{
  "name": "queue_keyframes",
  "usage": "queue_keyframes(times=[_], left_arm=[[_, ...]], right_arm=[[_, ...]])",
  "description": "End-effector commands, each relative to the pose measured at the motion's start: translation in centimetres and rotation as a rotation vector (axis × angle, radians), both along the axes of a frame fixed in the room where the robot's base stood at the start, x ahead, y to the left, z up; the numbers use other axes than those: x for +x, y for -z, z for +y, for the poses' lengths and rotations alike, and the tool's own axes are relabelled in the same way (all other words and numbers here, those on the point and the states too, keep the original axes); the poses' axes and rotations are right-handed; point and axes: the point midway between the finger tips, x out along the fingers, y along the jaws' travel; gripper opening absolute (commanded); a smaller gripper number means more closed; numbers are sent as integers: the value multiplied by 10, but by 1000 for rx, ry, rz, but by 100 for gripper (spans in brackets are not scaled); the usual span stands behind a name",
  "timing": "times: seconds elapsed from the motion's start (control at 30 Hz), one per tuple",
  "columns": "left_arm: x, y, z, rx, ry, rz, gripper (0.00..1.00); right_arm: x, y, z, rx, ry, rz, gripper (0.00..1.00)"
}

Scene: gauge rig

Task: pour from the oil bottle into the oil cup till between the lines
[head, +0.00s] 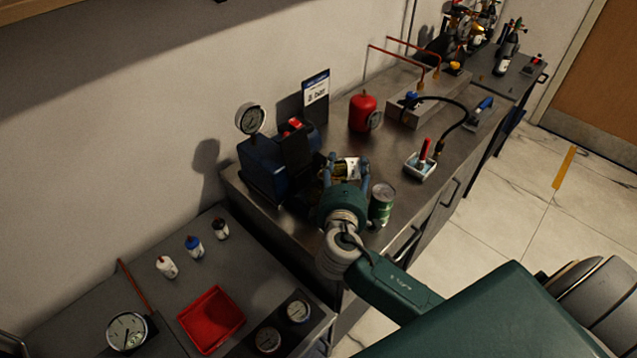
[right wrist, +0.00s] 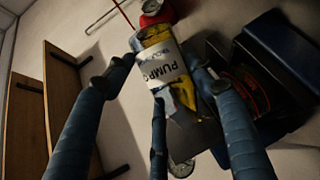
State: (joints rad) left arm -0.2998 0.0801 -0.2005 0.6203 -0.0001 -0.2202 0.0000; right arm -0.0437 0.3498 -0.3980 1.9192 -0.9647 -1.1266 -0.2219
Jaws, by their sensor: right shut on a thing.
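The oil bottle (head: 351,170) is yellow with a white label. In the right wrist view the oil bottle (right wrist: 162,66) shows part of the words "PUMP O". My right gripper (head: 347,165) is shut on it, its blue fingers on both sides, above the bench beside the blue pump (head: 265,165). The bottle looks tilted, its yellow end toward the pump. The pump also fills the right of the wrist view (right wrist: 275,75). I cannot pick out the oil cup or its lines for sure; no flowing oil can be made out. My left gripper is not in view.
A green can (head: 381,204) stands close to the right of my right gripper. On the near bench are small bottles (head: 193,246), a red tray (head: 211,318) and gauges (head: 128,331).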

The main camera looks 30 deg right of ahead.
Motion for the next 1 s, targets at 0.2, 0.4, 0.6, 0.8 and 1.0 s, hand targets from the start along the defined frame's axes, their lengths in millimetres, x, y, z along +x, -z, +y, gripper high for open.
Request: queue_keyframes(times=[0.2, 0.4, 0.6, 0.8, 1.0], left_arm=[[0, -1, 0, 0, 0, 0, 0], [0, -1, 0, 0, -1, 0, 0], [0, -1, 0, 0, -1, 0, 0], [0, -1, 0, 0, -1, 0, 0], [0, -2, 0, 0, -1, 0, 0]], right_arm=[[0, -2, -1, -9, 0, 0, 25], [0, -2, -2, -16, 0, 2, 25], [0, -2, -2, -23, 0, 4, 25], [0, -3, -1, -31, 0, 5, 25], [0, -4, -1, -38, 0, 7, 25]])
